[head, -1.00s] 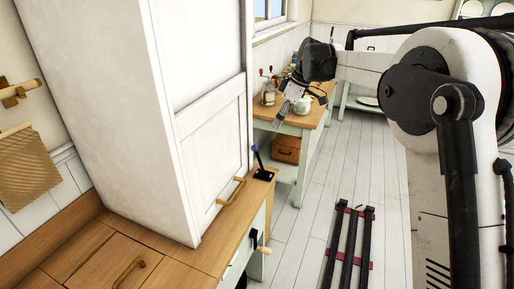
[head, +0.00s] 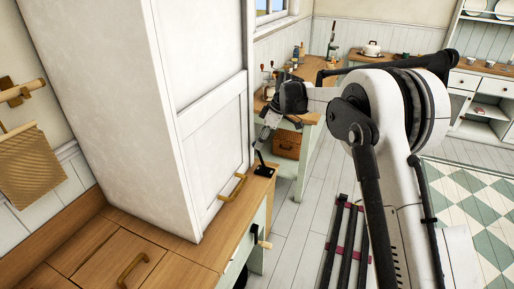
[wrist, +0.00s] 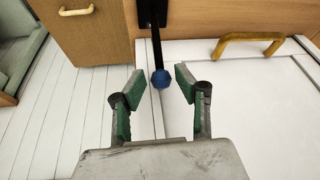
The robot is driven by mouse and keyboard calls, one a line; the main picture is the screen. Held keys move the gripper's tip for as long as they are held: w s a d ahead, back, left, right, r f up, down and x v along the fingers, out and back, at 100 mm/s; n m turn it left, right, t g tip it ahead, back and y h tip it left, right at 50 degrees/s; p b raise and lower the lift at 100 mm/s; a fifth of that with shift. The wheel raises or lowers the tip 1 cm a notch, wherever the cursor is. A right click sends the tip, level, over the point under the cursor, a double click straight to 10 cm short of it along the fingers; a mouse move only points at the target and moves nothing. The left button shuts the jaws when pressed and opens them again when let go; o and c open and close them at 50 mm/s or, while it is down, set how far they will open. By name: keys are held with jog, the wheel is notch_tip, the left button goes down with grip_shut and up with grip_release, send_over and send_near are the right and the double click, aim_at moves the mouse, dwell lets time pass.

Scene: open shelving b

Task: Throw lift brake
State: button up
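The lift brake is a thin black lever on a black base plate (head: 264,170), standing at the end of the wooden counter beside the white cabinet. In the wrist view its blue round knob (wrist: 161,79) shows at the end of the black rod, between my two fingertips or just beyond them. My gripper (wrist: 160,86) is open, with a green-padded finger on each side of the knob and a visible gap to each. In the head view my gripper (head: 260,143) is over the lever's top and hides the knob.
The tall white cabinet (head: 215,125) with a brass handle (head: 232,189) stands close left of my gripper. A wooden-topped table with a wicker basket (head: 287,145) under it is behind.

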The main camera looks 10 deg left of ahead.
jog(key=shift+x, duration=1.8)
jog(key=shift+c, duration=0.4)
grip_shut()
